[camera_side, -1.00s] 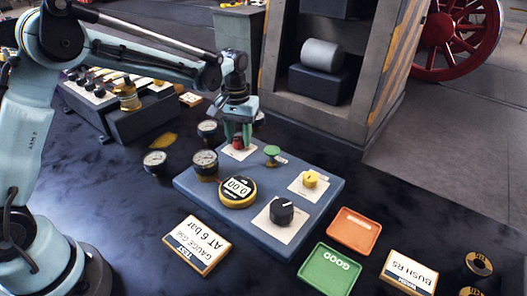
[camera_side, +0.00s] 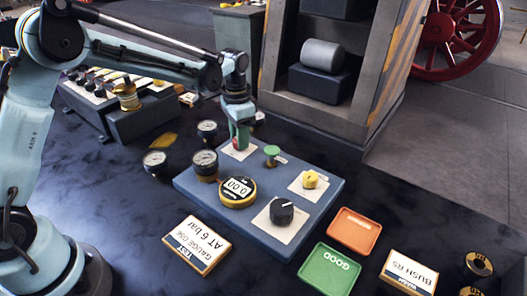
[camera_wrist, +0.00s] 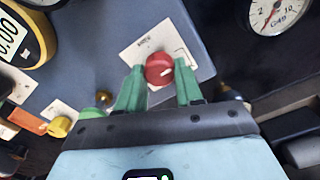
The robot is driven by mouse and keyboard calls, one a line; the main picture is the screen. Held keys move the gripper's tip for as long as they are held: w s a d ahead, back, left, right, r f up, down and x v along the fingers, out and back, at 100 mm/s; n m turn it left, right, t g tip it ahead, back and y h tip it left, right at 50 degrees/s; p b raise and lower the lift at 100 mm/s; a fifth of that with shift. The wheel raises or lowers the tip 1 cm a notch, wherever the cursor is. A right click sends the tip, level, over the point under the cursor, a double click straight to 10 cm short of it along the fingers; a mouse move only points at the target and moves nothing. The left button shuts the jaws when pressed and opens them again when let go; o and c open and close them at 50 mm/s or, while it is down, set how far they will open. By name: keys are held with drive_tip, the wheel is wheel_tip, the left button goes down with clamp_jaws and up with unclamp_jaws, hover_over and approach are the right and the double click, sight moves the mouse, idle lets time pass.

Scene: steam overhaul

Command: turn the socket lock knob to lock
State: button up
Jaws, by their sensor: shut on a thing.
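A red knob (camera_wrist: 158,69) with a pale pointer line stands on a white label plate (camera_wrist: 144,50) on the blue-grey panel. I take it to be the socket lock knob; the label's print is too small to read. My gripper (camera_wrist: 160,76) has its green fingers on either side of the knob, shut on it. In the side view my gripper (camera_side: 240,138) points down at the panel's far left corner, and its fingers hide most of the red knob (camera_side: 236,146).
The panel (camera_side: 240,217) also carries a green button (camera_side: 272,151), a yellow knob (camera_side: 310,178), a black dial (camera_side: 281,211) and a round 0.00 display (camera_side: 238,189). Several gauges (camera_side: 155,160) stand to the left. Orange (camera_side: 355,230) and green trays (camera_side: 329,270) lie in front.

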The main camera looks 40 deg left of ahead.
drive_tip(key=shift+m, duration=0.4)
drive_tip(key=o, duration=1)
drive_tip(key=shift+o, duration=0.2)
wheel_tip(320, 180, up, 12)
